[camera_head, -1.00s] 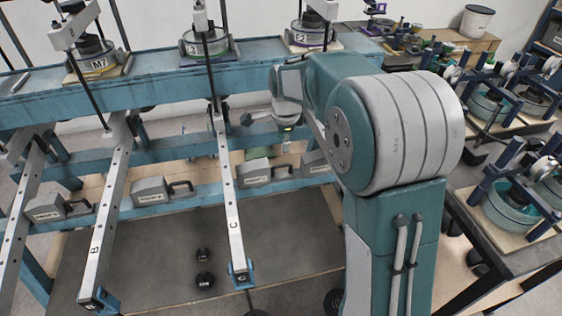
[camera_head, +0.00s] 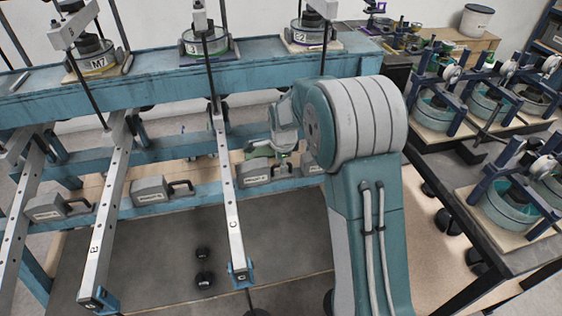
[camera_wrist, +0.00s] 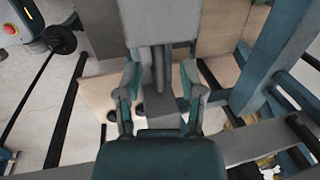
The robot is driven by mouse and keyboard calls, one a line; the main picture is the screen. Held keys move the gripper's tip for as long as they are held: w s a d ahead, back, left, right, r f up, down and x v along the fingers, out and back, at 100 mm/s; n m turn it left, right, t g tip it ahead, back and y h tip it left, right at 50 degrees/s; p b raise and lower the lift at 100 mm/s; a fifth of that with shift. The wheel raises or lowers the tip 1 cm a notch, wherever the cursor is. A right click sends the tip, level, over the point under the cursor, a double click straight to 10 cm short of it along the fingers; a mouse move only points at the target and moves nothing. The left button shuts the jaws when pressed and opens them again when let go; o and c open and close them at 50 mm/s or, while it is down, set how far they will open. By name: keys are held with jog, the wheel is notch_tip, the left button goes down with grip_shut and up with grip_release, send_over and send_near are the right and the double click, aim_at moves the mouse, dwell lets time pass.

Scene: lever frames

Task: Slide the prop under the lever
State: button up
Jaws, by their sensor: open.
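Grey block props with black handles sit in a row on the lower blue rail: one at left (camera_head: 47,207), one between levers B and C (camera_head: 150,190), one right of lever C (camera_head: 254,173), and one partly behind my arm (camera_head: 311,163). Steel lever B (camera_head: 102,225) and lever C (camera_head: 230,190) slope down toward the front. My gripper (camera_wrist: 158,82) is open. In the wrist view its fingers straddle a dark handle of a grey block (camera_wrist: 158,22), apart from it on both sides. In the head view my arm partly hides the gripper near the right-hand props.
A blue beam (camera_head: 150,90) carries several pots on top. Black round weights (camera_head: 204,279) rest on the dark floor mat (camera_head: 165,250). A bench with blue frames and pots (camera_head: 510,210) stands at right.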

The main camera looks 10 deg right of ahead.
aim_at(245, 168)
grip_shut()
jog(key=a, duration=1)
jog(key=shift+a, duration=0.25)
jog(key=shift+c, duration=0.2)
grip_release()
jog(key=shift+o, duration=0.2)
jog(key=shift+a, duration=0.1)
